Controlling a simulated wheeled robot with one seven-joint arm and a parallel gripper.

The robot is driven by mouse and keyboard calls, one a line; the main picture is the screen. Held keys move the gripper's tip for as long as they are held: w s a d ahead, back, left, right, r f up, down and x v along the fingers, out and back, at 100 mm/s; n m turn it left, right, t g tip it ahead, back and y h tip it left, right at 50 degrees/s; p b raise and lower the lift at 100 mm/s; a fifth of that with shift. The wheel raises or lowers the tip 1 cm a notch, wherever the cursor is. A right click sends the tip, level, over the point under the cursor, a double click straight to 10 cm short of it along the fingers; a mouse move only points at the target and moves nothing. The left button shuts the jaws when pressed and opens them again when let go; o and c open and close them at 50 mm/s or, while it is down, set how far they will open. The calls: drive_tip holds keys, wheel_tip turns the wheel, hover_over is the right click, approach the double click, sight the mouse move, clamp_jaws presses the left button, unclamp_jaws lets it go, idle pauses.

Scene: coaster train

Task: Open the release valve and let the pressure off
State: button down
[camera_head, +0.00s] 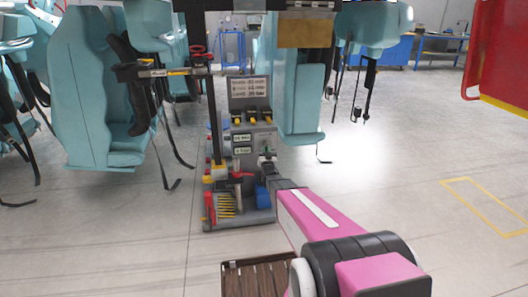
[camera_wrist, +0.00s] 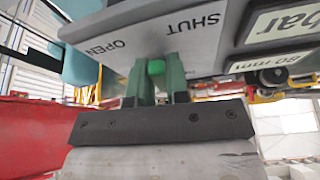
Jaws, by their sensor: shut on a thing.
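A grey control panel (camera_head: 250,122) stands on a small unit in the middle of the head view. In the wrist view, the panel face (camera_wrist: 150,40) carries the words OPEN and SHUT, seen tilted. My gripper (camera_wrist: 158,78) has its green fingers closed on a small green handle (camera_wrist: 155,67) below and between these words. Most of the handle is hidden between the fingers, so I cannot tell which way it points. In the head view, my gripper (camera_head: 267,164) is at the lower right of the panel, and its fingertips are hard to make out.
Light blue coaster seats (camera_head: 88,95) with hanging straps stand at left. Another seat (camera_head: 303,92) is just right of the panel. A red-handled fitting (camera_head: 240,176) and yellow bars (camera_head: 225,205) sit low on the unit. A slatted brown surface (camera_head: 255,280) is in front. Floor at right is clear.

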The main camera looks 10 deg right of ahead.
sight(271, 147)
drive_tip(key=d+n+y, duration=0.1)
drive_tip(key=n+y, duration=0.1)
drive_tip(key=n, duration=0.3)
drive_tip(key=d+r+n+g+y, duration=0.1)
drive_tip(key=n+y, duration=0.1)
drive_tip(key=n, duration=0.2)
drive_tip(key=d+n+y, duration=0.1)
drive_tip(key=n+y, duration=0.2)
drive_tip(key=n, duration=0.2)
drive_tip(key=shift+r+n+g, duration=0.3)
drive_tip(key=shift+g, duration=0.1)
drive_tip(key=shift+n, duration=0.3)
drive_tip(key=shift+a, duration=0.1)
drive_tip(key=c, duration=1.1)
unclamp_jaws()
drive_tip(key=shift+a, duration=0.1)
drive_tip(key=shift+c, duration=0.2)
drive_tip(key=shift+f, duration=0.1)
drive_tip(key=shift+s, duration=0.1)
drive_tip(key=v, duration=1)
drive_tip(key=shift+s+d, duration=0.25)
drive_tip(key=shift+s, duration=0.05)
